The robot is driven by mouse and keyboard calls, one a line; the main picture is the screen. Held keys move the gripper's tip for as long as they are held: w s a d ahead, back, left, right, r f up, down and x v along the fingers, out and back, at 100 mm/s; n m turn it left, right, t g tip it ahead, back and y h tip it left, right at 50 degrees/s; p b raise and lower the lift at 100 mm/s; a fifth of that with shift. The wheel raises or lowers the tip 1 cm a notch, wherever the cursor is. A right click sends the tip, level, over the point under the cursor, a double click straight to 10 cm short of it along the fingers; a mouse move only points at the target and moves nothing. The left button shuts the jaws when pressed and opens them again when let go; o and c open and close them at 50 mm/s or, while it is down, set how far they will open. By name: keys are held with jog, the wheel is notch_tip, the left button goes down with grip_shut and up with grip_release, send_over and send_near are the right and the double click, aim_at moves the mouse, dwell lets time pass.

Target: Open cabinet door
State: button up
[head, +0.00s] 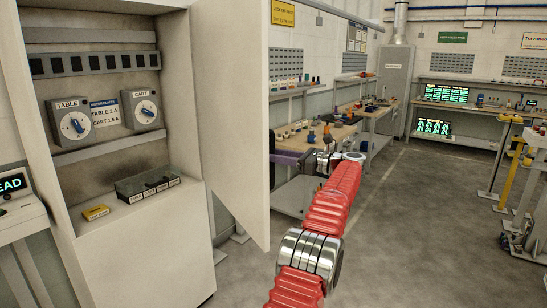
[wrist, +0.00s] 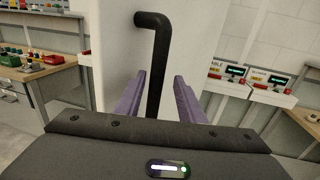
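The white cabinet (head: 145,245) stands at the left in the head view, and its door (head: 232,110) is swung well open, showing the inside. The door's outer face (wrist: 118,45) also shows in the wrist view. A black bar handle (wrist: 158,60) stands out from that face, bent at its top. My gripper (wrist: 159,77) has its two purple fingers apart, one on each side of the handle, with gaps visible on both sides. In the head view my red arm reaches to the door's far side, and the door hides the handle and fingertips.
Inside the cabinet are two dials, labelled TABLE (head: 72,124) and CART (head: 144,110), a dark tray (head: 146,186) and a small yellow box (head: 96,212). A workbench (head: 330,140) with tools stands beyond the door. The floor (head: 420,230) to the right is clear.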

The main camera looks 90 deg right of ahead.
jog(key=v, duration=1.2)
jog(key=shift+s, duration=0.3)
jog(key=shift+a, duration=0.15)
